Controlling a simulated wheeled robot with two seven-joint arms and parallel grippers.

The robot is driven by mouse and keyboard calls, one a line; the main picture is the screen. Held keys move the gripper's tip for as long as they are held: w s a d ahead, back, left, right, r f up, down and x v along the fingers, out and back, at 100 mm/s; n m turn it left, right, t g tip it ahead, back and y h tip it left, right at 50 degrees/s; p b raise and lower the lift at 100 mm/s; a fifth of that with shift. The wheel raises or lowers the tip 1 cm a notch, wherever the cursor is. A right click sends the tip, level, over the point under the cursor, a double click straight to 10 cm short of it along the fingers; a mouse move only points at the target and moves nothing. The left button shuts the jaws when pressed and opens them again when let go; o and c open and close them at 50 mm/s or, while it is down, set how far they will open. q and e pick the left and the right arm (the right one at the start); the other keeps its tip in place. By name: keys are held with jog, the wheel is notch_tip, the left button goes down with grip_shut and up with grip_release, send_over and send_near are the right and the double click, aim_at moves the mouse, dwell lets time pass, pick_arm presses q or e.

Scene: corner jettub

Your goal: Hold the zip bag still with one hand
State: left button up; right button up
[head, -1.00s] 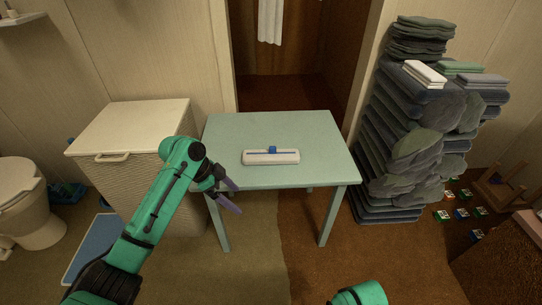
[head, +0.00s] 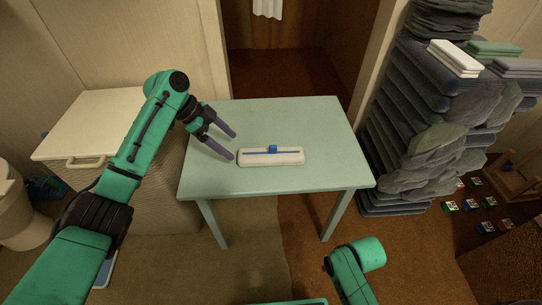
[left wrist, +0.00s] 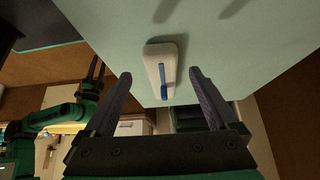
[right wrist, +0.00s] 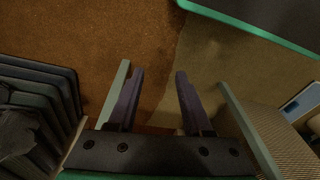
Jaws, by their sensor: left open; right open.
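The zip bag (head: 285,157) is a white, long, flat thing with a blue strip and blue slider on its top. It lies near the front edge of the pale green table (head: 330,140). It also shows in the left wrist view (left wrist: 152,60), ahead of and between my fingers. My left gripper (head: 234,147) is open over the table, its fingertips just left of the bag's left end; contact cannot be told. My right gripper (right wrist: 160,74) is open and empty, with floor beyond its fingers. In the head view only part of the right arm shows, in front of the table.
A white lidded hamper (head: 75,125) stands left of the table. A tall stack of dark folded textiles (head: 400,165) stands close at its right. Small coloured blocks (head: 470,204) lie on the floor at far right. The table top behind the bag is clear.

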aim_at(241, 154)
pick_arm(q)
jog(key=shift+b+x, duration=0.6)
jog(key=shift+x, duration=0.25)
jog(key=b+x, duration=0.3)
pick_arm(e)
jog(key=w+a+r+t+y, duration=0.1)
jog(key=a+r+t, duration=0.15)
jog(key=r, duration=0.25)
pick_arm(q)
jog(key=shift+b+x, duration=0.9)
jog(key=shift+d+f, duration=0.15)
pick_arm(e)
jog(key=w+a+f+n+t+y, duration=0.1)
jog(key=w+a+f+t+y, duration=0.1)
jog(key=a, duration=0.4)
jog(key=shift+w+a+f+y, duration=0.3)
jog(key=shift+w+f, duration=0.5)
jog(key=shift+f, duration=0.05)
jog(key=shift+t, duration=0.25)
pick_arm(q)
grip_shut()
jog(key=shift+f, duration=0.15)
